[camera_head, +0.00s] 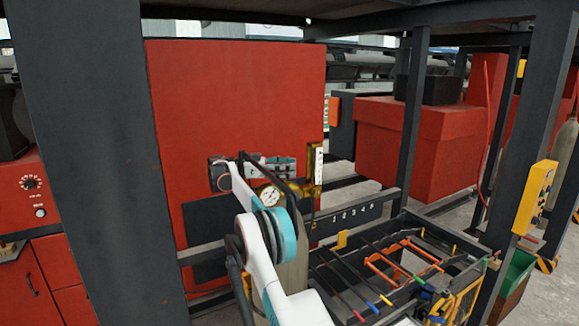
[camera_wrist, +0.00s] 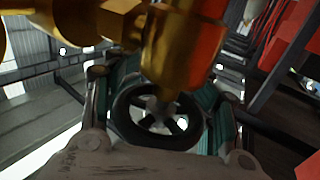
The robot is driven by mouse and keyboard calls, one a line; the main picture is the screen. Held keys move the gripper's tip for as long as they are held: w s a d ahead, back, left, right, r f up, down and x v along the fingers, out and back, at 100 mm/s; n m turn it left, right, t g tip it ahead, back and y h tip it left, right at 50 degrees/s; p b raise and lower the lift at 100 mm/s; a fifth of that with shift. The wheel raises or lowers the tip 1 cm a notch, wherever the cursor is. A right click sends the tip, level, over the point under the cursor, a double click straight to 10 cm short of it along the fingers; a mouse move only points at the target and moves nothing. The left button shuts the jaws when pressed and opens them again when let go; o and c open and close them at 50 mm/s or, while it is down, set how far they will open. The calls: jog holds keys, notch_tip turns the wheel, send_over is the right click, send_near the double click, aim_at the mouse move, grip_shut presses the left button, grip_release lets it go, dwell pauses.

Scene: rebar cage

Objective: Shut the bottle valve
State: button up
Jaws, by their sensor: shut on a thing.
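The bottle valve's black spoked handwheel (camera_wrist: 158,118) sits in the middle of the wrist view, below a brass valve body (camera_wrist: 185,50). My gripper (camera_wrist: 162,108) is shut on the handwheel, with a teal-padded finger on each side of its rim. In the head view my gripper (camera_head: 272,166) reaches in near a round gauge (camera_head: 268,195) and brass fittings (camera_head: 317,168). The grey-green bottle (camera_head: 295,245) stands below, partly hidden by my white arm. The handwheel cannot be made out in the head view.
A large red panel (camera_head: 235,110) stands behind the gripper. Dark frame posts (camera_head: 95,160) rise at left and right. A rack with coloured bars (camera_head: 390,262) lies at the lower right, close to my arm. A yellow control box (camera_head: 537,197) hangs on the right post.

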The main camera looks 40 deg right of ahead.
jog(key=shift+r, duration=0.1)
jog(key=o, duration=1.1)
jog(key=shift+w+a, duration=0.1)
jog(key=shift+a, duration=0.05)
jog(key=shift+c, duration=0.2)
jog(key=shift+t, duration=0.3)
